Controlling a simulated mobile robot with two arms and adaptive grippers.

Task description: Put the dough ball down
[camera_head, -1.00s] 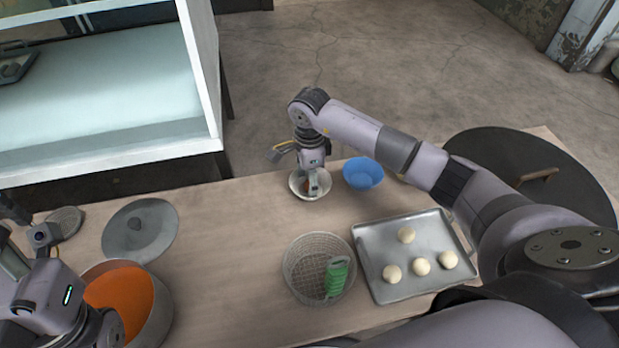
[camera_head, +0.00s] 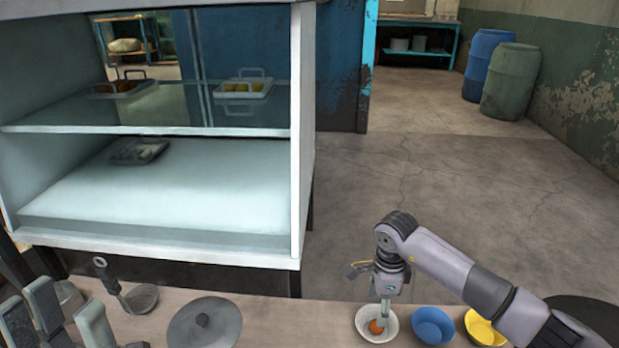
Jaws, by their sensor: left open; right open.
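A small orange-brown ball (camera_head: 376,328) lies in a white bowl (camera_head: 362,316) on the table in the head view. I cannot tell for sure that it is the dough ball. My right gripper (camera_head: 384,318) points down into this bowl, its fingers open beside the ball and partly overlapping it. My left gripper (camera_head: 70,318) is large at the bottom left corner, its grey fingers spread with nothing visible between them.
A blue bowl (camera_head: 433,325) and a yellow bowl (camera_head: 484,328) stand right of the white bowl. A grey lid (camera_head: 204,325) and a ladle-like tool (camera_head: 140,298) lie on the left. A glass-shelved cabinet (camera_head: 160,215) stands behind the table.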

